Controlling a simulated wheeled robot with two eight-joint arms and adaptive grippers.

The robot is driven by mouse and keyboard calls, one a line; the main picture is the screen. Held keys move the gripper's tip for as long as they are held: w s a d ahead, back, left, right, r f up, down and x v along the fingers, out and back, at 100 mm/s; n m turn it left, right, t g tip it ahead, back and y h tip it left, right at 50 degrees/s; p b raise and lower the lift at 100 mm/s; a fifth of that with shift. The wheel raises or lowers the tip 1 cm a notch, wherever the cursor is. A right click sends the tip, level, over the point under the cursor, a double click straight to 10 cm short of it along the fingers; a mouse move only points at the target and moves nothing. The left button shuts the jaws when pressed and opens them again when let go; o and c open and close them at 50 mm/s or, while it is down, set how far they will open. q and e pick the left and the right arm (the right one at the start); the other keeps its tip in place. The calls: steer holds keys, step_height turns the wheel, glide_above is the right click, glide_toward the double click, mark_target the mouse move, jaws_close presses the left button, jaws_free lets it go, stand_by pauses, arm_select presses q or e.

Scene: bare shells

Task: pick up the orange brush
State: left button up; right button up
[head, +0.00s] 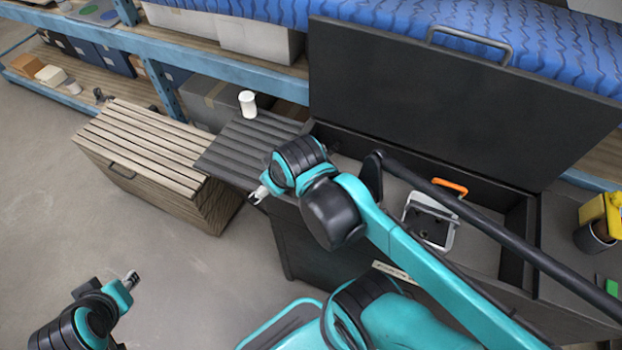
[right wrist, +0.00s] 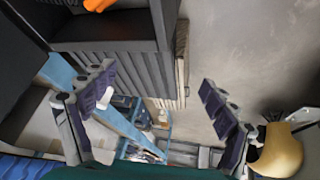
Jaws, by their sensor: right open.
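The orange brush (head: 450,186) lies inside the open black chest (head: 478,245), by the upper end of a white-rimmed item (head: 411,203). My black arm link passes close to it and may hide part of it. An orange piece, likely the same brush, shows at the top edge of the right wrist view (right wrist: 98,4). My right gripper (head: 258,194) is left of the chest, beside the slatted side shelf, well away from the brush. Its fingers (right wrist: 160,100) are wide apart and empty. My left gripper (head: 131,279) is low at the left over the floor; its jaws are too small to read.
The chest's raised lid (head: 455,100) stands behind it. A white cup (head: 247,103) stands on the dark slatted shelf (head: 240,150). A wooden slatted box (head: 140,150) is left. A yellow item (head: 600,210) sits in a dark cup at right. The floor at left is clear.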

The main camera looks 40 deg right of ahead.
steer(key=w+d+f+n+g, duration=0.2)
steer(key=d+f, duration=0.1)
steer(key=d, duration=0.2)
steer(key=w+d+f+n+g+b, duration=0.1)
steer(key=w+d+f+n+g, duration=0.1)
steer(key=d, duration=0.3)
steer(key=w+d+f+n+g, duration=0.2)
steer(key=d+f+n, duration=0.2)
steer(key=d, duration=0.1)
steer(key=shift+w+d+f+b, duration=0.1)
steer(key=shift+d+f+b, duration=0.15)
steer(key=shift+d+b, duration=0.15)
steer(key=shift+d+f, duration=0.1)
steer(key=shift+f, duration=0.2)
step_height(320, 180, down, 3)
steer(key=shift+r+b, duration=0.15)
steer(key=shift+b, duration=0.5)
step_height(320, 180, down, 5)
steer(key=b, duration=0.2)
steer(key=shift+r+b, duration=0.1)
steer(key=shift+b, duration=0.2)
steer(key=shift+s+r, duration=0.1)
steer(key=shift+s, duration=0.1)
steer(key=c, duration=1.4)
steer(key=shift+r, duration=0.1)
